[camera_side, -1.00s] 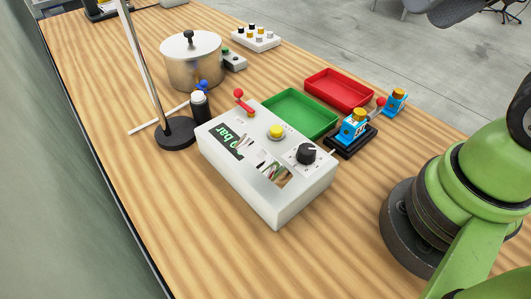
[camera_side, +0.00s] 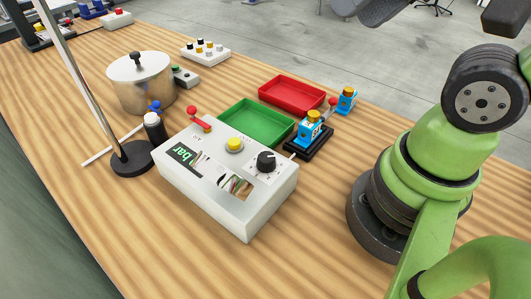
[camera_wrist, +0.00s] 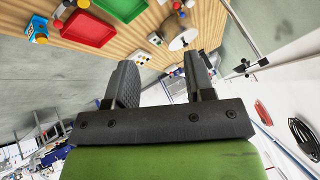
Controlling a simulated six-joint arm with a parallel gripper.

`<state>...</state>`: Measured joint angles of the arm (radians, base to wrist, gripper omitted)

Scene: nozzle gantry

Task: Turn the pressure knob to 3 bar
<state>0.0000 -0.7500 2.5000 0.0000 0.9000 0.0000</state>
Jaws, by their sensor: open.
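A white control box (camera_side: 270,203) stands on the wooden table in the side view. The black pressure knob (camera_side: 266,162) is on its top face, toward the right end. The knob has a pale mark, but its setting is too small to read. The gripper is out of the side view, and the knob and box are not visible in the wrist view.
On the box are a yellow button (camera_side: 234,145) and a red-tipped lever (camera_side: 199,120). A green tray (camera_side: 256,119), red tray (camera_side: 292,92) and blue block on a black base (camera_side: 309,138) lie behind it. A pot (camera_side: 141,85) and a pole stand (camera_side: 131,160) are left. The front table is clear.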

